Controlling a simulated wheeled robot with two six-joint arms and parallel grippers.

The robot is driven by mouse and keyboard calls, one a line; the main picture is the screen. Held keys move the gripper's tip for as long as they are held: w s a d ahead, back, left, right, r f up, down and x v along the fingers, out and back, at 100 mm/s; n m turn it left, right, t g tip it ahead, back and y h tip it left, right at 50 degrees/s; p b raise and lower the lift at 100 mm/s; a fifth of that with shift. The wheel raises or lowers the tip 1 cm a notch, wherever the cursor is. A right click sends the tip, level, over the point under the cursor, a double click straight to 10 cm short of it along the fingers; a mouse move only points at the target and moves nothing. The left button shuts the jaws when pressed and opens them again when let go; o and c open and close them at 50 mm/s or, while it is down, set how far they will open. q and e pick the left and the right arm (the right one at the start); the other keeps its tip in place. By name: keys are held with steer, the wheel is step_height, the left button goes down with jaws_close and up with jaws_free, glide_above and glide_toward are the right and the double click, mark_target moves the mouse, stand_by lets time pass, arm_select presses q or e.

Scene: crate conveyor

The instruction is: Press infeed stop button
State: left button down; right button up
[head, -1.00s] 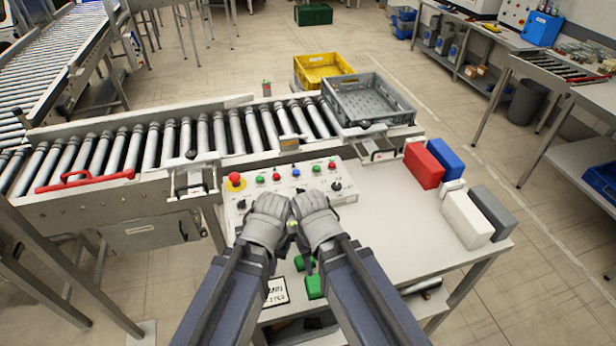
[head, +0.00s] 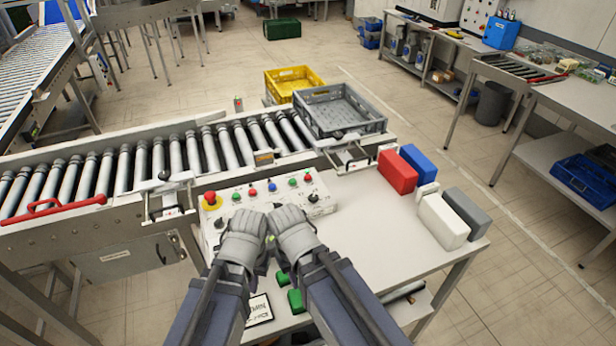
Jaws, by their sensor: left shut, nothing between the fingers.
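The control panel (head: 262,190) is a pale box at the back of the white worktable. It carries a red mushroom button on a yellow base (head: 210,199) at its left end. Along its top run a green button (head: 236,196), a red button (head: 252,192), a blue button (head: 272,187), another green button (head: 292,182) and another red button (head: 307,179). The labels are too small to read. My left gripper (head: 247,217) is shut and empty at the panel's front edge, below the buttons. My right gripper (head: 285,214) is close beside it; its fingers are unclear. Both hide part of the panel.
A roller conveyor (head: 130,165) runs behind the panel, with a grey crate (head: 340,122) at its right end. A yellow crate (head: 291,82) is behind it. Red (head: 397,172), blue (head: 417,160), white (head: 443,221) and grey (head: 466,213) blocks stand on the table's right. The table's middle is clear.

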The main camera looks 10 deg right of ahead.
jaws_close()
stand_by(1.4)
